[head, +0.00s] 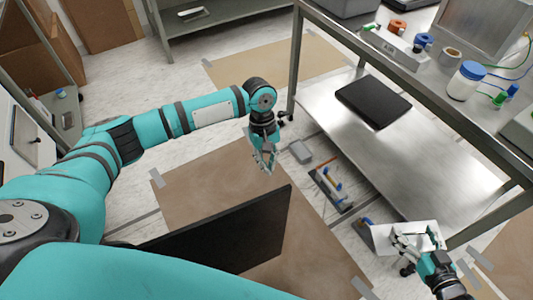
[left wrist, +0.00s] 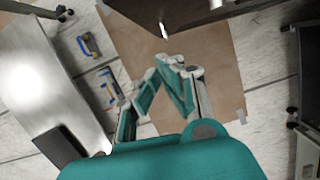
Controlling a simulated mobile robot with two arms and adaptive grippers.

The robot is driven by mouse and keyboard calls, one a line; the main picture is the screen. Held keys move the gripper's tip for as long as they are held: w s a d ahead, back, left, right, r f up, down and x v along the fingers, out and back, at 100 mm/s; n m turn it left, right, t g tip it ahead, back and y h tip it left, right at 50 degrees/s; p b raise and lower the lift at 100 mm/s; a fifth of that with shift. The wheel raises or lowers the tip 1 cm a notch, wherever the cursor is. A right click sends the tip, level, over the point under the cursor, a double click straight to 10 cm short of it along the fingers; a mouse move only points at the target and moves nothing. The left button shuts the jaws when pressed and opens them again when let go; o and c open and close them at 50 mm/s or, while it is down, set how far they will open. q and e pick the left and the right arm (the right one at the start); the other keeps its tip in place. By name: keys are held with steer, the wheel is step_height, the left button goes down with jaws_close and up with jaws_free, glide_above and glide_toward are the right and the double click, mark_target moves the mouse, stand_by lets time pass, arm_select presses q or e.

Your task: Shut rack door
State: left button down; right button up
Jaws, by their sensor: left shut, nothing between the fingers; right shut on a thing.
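The dark flat panel that looks like the rack door (head: 225,235) stands upright in the lower middle of the head view, partly hidden by my left arm. A dark panel edge, likely the same door (left wrist: 175,15), shows at the top of the left wrist view. My left gripper (head: 265,160) is shut and empty, above the brown floor sheet beyond the panel; its fingers also show in the left wrist view (left wrist: 165,68). My right gripper (head: 415,243) is shut on a white, box-like piece (head: 382,238) at the lower right, by the bench. The rack body is not clear.
A steel bench with a lower shelf (head: 330,100) fills the right side; a black flat case (head: 373,102) lies on that shelf. A tool tray (head: 330,188) and a small grey box (head: 300,152) lie on the floor. Brown sheet (head: 200,190) covers open floor.

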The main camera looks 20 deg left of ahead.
steer(key=shift+w+a+f, duration=0.1)
steer(key=shift+a+f, duration=0.05)
steer(key=shift+r, duration=0.45)
arm_select(q)
steer(key=s+d+f, duration=0.3)
steer(key=f, duration=0.1)
steer(key=shift+s+d+f, duration=0.15)
steer(key=shift+d, duration=0.05)
steer(key=shift+p, duration=0.3)
